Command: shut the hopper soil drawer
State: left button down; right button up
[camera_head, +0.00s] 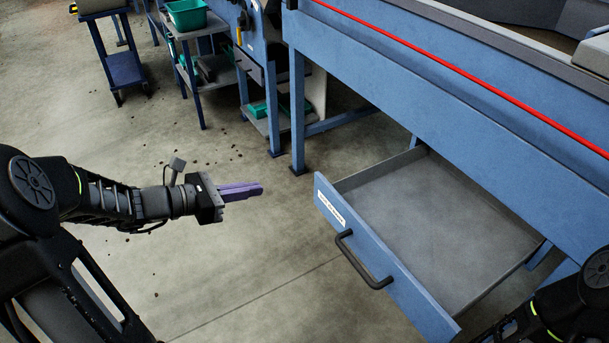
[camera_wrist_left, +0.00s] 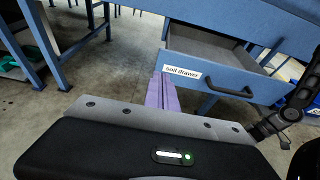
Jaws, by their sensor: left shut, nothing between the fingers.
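The hopper soil drawer (camera_head: 380,255) is pulled far out from under the blue hopper frame (camera_head: 470,120). Its blue front has a white label and a dark bar handle (camera_head: 362,262), and its grey inside looks empty. In the left wrist view the drawer front (camera_wrist_left: 222,78) shows the label "soil drawer" and the handle (camera_wrist_left: 233,91). My left gripper (camera_head: 260,189) is shut and empty, its purple fingers pointing at the drawer from the left, apart from the front in the head view. The purple fingers also show in the left wrist view (camera_wrist_left: 162,90). My right gripper is not visible; only part of its arm shows at the lower right.
A blue trolley (camera_head: 122,68) and a shelf stand with a green bin (camera_head: 187,14) stand at the back left. A blue frame leg (camera_head: 298,110) rises left of the drawer. The concrete floor between my left arm and the drawer is open, with scattered soil bits.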

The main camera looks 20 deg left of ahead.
pick_arm(q)
jog(key=b, duration=0.3)
send_near(315, 176)
jog(key=x, duration=0.5)
jog(key=shift+w+d+f, duration=0.15)
jog(key=shift+d+f, duration=0.1)
jog(key=shift+w+d, duration=0.25)
jog(key=shift+w, duration=0.15)
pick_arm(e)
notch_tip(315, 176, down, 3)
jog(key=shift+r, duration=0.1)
